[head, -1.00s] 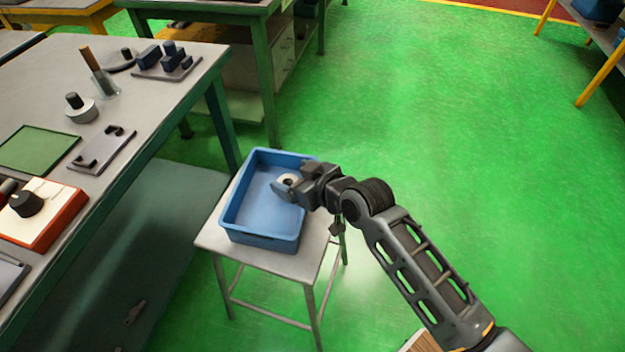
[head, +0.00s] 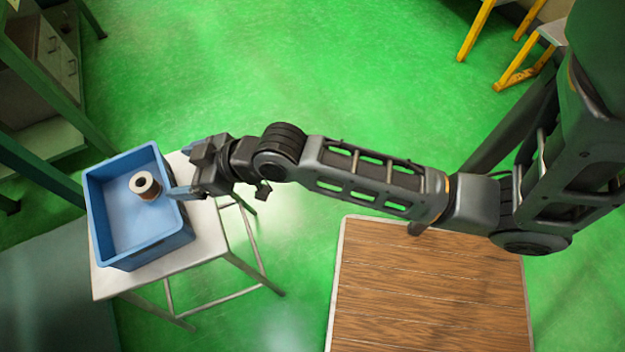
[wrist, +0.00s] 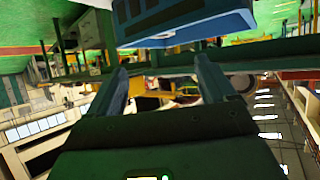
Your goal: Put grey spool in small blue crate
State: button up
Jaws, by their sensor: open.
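The small blue crate (head: 138,250) stands on a stool at the left of the head view. The grey spool (head: 145,186), with a pale top, a dark hole and a brownish side, is inside the crate near its right wall. My gripper (head: 176,191) is at the crate's right rim, open and empty, just right of the spool. A gap between gripper and spool is hard to judge. In the wrist view, my two fingers (wrist: 162,72) are spread with nothing between them, and the blue crate (wrist: 190,22) shows beyond them; the spool is not seen there.
The light stool top (head: 215,245) shows around the crate. A wooden-topped platform (head: 430,290) lies below my arm. Yellow-legged furniture (head: 480,30) is at the top right. Green floor (head: 300,60) is clear beyond the arm.

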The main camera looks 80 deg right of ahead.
jog(key=s+a+r, duration=0.2)
jog(key=s, duration=1.3)
jog(key=s+a+r+t, duration=0.2)
jog(key=s+a+r, duration=0.1)
jog(key=s+r, duration=0.7)
jog(key=shift+s+a+m, duration=0.35)
jog(key=shift+s+m, duration=0.05)
jog(key=shift+s, duration=0.7)
